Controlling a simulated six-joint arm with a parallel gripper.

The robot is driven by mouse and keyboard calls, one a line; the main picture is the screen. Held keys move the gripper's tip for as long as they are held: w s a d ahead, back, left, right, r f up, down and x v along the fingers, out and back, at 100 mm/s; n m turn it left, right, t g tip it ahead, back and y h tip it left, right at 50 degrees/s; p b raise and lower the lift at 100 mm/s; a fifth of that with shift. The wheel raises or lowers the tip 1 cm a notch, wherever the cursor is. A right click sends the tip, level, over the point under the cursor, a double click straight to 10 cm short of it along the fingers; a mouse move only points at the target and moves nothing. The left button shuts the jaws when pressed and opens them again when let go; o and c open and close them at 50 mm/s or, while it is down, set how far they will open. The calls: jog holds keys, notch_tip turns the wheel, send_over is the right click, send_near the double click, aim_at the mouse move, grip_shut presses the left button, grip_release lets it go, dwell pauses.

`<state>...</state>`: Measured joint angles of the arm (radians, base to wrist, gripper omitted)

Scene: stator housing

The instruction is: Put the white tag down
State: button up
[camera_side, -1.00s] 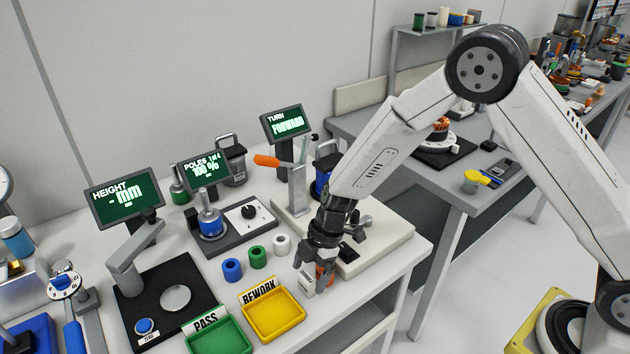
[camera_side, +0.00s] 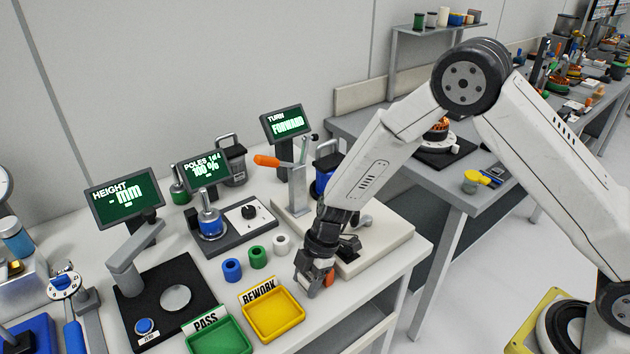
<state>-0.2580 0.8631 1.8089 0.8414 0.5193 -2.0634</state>
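A small white ring-shaped piece (camera_side: 281,243) stands on the table beside a green one (camera_side: 258,257) and a blue one (camera_side: 232,269). I cannot tell whether it is the white tag; no flat white tag shows clearly on the table. My gripper (camera_side: 314,284) points down low over the table, right of the yellow tray and in front of the pale base plate. Pale grey fingers and a small orange part (camera_side: 328,278) show at its tip. What lies between the fingers is too small and hidden to tell.
The yellow REWORK tray (camera_side: 274,312) and green PASS tray (camera_side: 220,338) lie at the front. The pale base plate (camera_side: 385,240) with an orange-handled lever (camera_side: 267,160) stands behind my gripper. The table's right edge is close. A black height gauge (camera_side: 175,297) is at left.

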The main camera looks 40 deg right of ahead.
grip_shut()
jog(key=shift+r, duration=0.1)
jog(key=shift+r, duration=0.8)
jog(key=s+d+r, duration=0.2)
jog(key=s+r, duration=0.3)
jog(key=s, duration=0.1)
jog(key=s+d+r, duration=0.2)
jog(key=s+r, duration=0.4)
jog(key=s, duration=0.1)
jog(key=shift+s+d, duration=0.15)
jog(key=shift+d, duration=0.1)
jog(key=shift+r, duration=0.1)
